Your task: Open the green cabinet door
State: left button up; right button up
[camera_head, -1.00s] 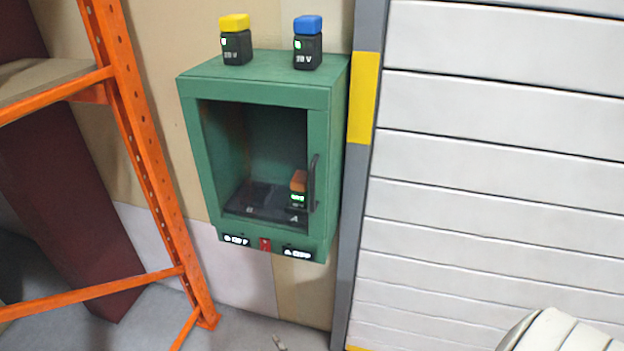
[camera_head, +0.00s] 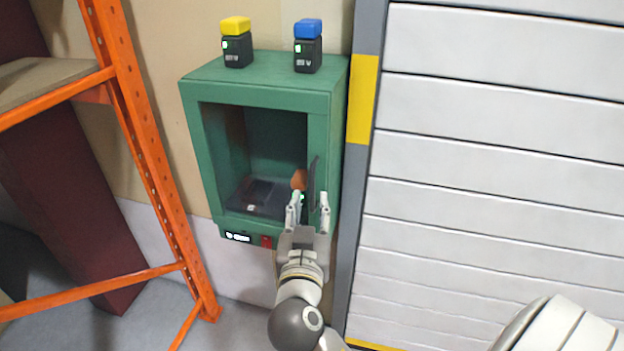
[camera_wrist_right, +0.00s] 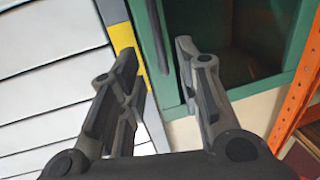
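The green cabinet (camera_head: 265,70) hangs on the wall, and it also shows in the right wrist view (camera_wrist_right: 180,60). Its framed front door (camera_head: 208,165) looks closed, with the dark interior visible through it. A dark vertical handle (camera_head: 314,180) is on the door's right side; it shows as a dark bar (camera_wrist_right: 157,38) in the right wrist view. My right gripper (camera_head: 309,203) is open at the handle's lower end, one finger on each side in the picture. Contact cannot be told. In the right wrist view the fingers (camera_wrist_right: 158,75) are spread and empty. My left gripper is not in view.
A yellow-topped battery (camera_head: 236,45) and a blue-topped battery (camera_head: 308,50) stand on the cabinet. An orange-topped one (camera_head: 299,180) is inside, partly hidden. An orange rack (camera_head: 150,160) stands left; a grey post (camera_head: 348,220) and white slatted shutter (camera_head: 490,180) are right.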

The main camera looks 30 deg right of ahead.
aim_at(312, 186)
jog(key=p+x, duration=0.2)
jog(key=x, duration=0.4)
jog(key=shift+w+d+r, duration=0.1)
jog(key=shift+d, duration=0.05)
jog(key=shift+w+d+p, duration=0.3)
jog(key=shift+w+d, duration=0.1)
jog(key=shift+w, duration=0.15)
jog(key=shift+c, duration=0.5)
grip_shut()
